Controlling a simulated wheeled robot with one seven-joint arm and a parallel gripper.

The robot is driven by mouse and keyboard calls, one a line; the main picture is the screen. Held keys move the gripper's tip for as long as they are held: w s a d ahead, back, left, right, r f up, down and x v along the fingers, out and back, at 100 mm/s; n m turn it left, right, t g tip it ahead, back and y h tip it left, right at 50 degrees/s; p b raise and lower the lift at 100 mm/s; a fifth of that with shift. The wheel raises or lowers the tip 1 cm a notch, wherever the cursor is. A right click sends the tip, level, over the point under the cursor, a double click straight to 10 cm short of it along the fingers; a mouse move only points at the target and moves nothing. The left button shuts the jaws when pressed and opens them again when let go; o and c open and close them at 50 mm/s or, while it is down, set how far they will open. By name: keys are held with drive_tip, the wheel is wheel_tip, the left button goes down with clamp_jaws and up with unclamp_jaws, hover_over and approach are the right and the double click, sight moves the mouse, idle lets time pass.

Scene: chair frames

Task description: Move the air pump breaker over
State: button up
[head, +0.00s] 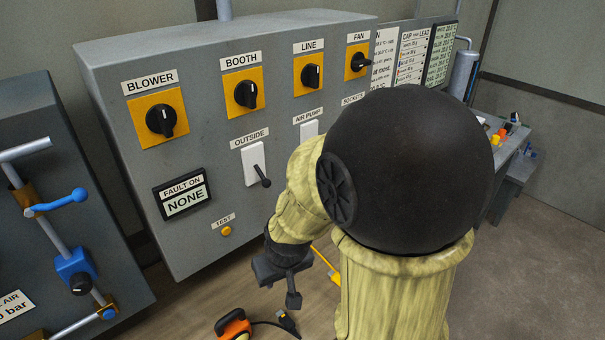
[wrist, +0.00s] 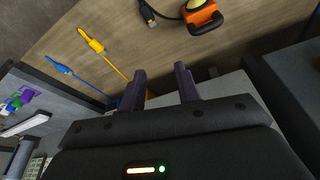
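The air pump breaker (head: 309,130) is a white plate under the AIR PUMP label on the grey panel in the head view. Only its upper part shows; my arm hides the rest, so I cannot tell its lever position. My gripper (head: 281,284) hangs low in front of the panel, below and apart from the breaker. In the wrist view my gripper (wrist: 161,75) has its two dark fingers apart with nothing between them. The breaker cannot be made out in the wrist view.
Left of it is the OUTSIDE breaker (head: 254,163), its black lever pointing down. BLOWER (head: 160,119), BOOTH (head: 246,94), LINE (head: 311,76) and FAN (head: 358,61) knobs run above. An orange tool (head: 233,325) and cables lie below. The sockets area is hidden by my arm.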

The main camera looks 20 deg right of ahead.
drive_tip(key=w+d+f+n+t+h+p, duration=0.1)
drive_tip(key=w+d+t+h, duration=0.2)
drive_tip(key=w, duration=0.5)
drive_tip(key=w+d+f+n+t+h, duration=0.1)
drive_tip(key=w+d+h, duration=0.1)
drive_tip(key=w+d, duration=0.45)
drive_tip(key=w+d+r+n+t+h, duration=0.1)
drive_tip(key=w+d+r+n+h, duration=0.1)
drive_tip(key=r+h, duration=0.3)
drive_tip(key=w+d+r+n+t+h+p, duration=0.1)
drive_tip(key=w+d+r+n+h, duration=0.1)
drive_tip(key=w+d+r+h, duration=0.2)
drive_tip(key=shift+w+r+h, duration=0.25)
drive_tip(key=shift+r+h, duration=0.35)
drive_tip(key=shift+r, duration=0.05)
